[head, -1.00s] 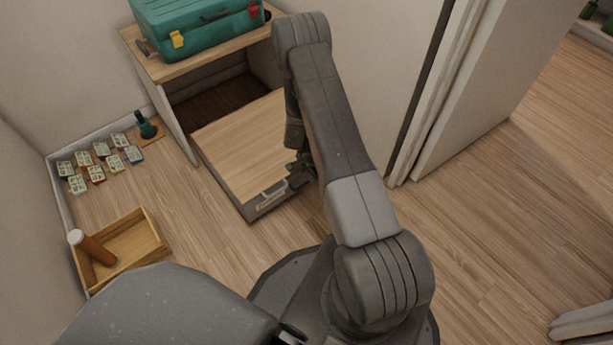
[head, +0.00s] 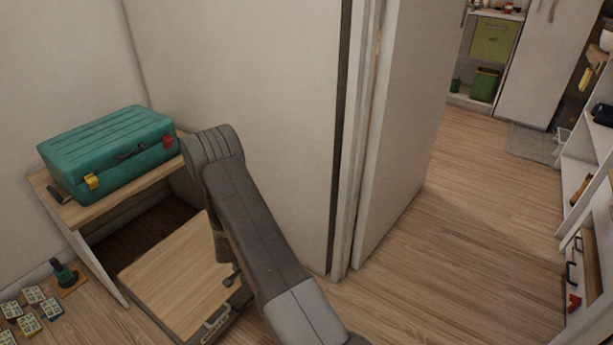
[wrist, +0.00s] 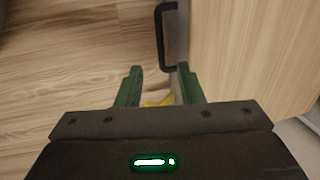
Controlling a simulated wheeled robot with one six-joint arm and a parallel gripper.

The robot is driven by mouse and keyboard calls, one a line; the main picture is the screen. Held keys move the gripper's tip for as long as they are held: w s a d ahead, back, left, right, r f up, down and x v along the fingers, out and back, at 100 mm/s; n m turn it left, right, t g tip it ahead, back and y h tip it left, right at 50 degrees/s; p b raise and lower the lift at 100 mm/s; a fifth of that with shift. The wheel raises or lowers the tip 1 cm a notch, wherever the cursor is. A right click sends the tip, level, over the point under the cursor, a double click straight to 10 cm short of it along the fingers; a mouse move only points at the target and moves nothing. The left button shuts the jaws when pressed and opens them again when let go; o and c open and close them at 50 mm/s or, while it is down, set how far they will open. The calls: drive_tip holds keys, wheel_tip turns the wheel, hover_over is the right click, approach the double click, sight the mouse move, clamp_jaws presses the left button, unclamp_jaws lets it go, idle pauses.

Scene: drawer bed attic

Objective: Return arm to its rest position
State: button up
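My gripper (wrist: 160,88) is open in the wrist view, with its two green fingers apart. A black bar handle (wrist: 168,38) on a wooden drawer front is just beyond the fingers. A small yellow patch (wrist: 158,101) shows low between the fingers; I cannot tell what it is. In the head view my arm reaches forward over the right side of the pulled-out drawer (head: 175,275), and my gripper is mostly hidden behind the arm, near the drawer's front right. The drawer's handle (head: 216,317) shows at the lower edge.
A teal case (head: 110,155) sits on the wooden cabinet top (head: 60,208). Several small cards (head: 30,324) and a dark green tool (head: 63,273) lie on the floor at left. A white door panel (head: 400,120) stands to the right. Open floor (head: 470,240) lies beyond it.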

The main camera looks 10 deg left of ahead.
sight(248, 301)
drive_tip(key=f+b, duration=0.1)
drive_tip(key=f, duration=0.3)
drive_tip(key=a+f+b, duration=0.1)
drive_tip(key=f, duration=0.3)
drive_tip(key=w+a+f+b, duration=0.1)
drive_tip(key=f+b, duration=0.1)
drive_tip(key=f, duration=0.2)
drive_tip(key=shift+a+f, duration=0.15)
drive_tip(key=shift+f, duration=0.05)
drive_tip(key=shift+r, duration=0.1)
